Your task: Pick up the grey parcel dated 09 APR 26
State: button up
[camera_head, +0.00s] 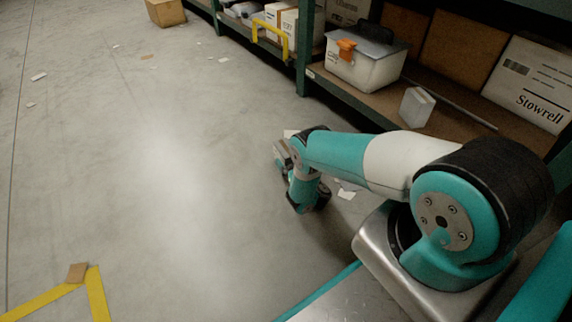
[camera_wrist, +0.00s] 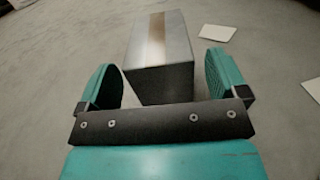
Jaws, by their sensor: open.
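In the wrist view a grey parcel (camera_wrist: 160,58) with a brown tape strip along its top lies on the floor. No date can be read on the faces that show. My gripper (camera_wrist: 165,75) is open, with one teal finger at the left of the parcel and one at the right. The parcel's near end is between or just beyond the fingers; I cannot tell whether they touch it. In the head view my gripper (camera_head: 281,160) is low over the floor beside the rack, and my arm hides most of what is there.
Paper scraps (camera_wrist: 217,33) lie on the floor by the parcel. A cardboard box (camera_head: 166,12) stands far back. Floor at left is mostly clear.

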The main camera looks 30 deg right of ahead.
jog(key=w+b, duration=0.2)
jog(key=b, duration=0.1)
jog(key=shift+w+d+f+b, duration=0.1)
jog(key=shift+d+f+b, duration=0.05)
jog(key=shift+f+b, duration=0.2)
jog(key=shift+w+r+b, duration=0.3)
jog(key=shift+b, duration=0.05)
jog(key=shift+r, duration=0.1)
jog(key=c, duration=1.2)
jog(key=shift+o, duration=0.2)
jog(key=shift+r, duration=0.1)
